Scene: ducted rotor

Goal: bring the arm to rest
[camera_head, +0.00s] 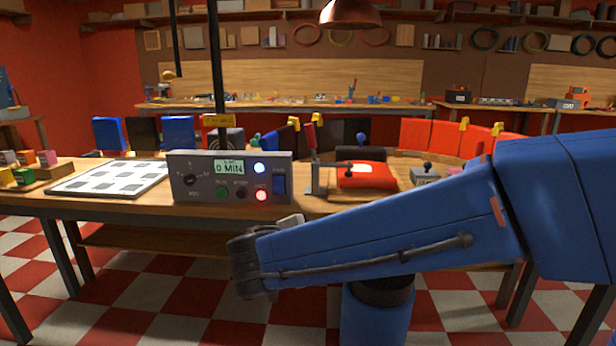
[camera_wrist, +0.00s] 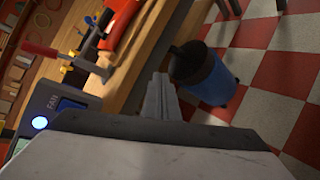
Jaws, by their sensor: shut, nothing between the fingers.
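My blue arm reaches in from the right in the head view, in front of the workbench. My gripper is mostly hidden behind the arm's end there; a small grey part shows above it. In the wrist view the grey fingers of my gripper (camera_wrist: 160,98) are together with nothing between them. They are near the bench's front edge and appear apart from it.
A grey control box (camera_head: 228,178) reading "0 MIN" stands on the bench (camera_head: 120,205); its side also shows in the wrist view (camera_wrist: 45,112). Behind my arm are a red-handled clamp (camera_head: 313,165) and a red piece (camera_head: 366,176). A white patterned board (camera_head: 112,178) lies left.

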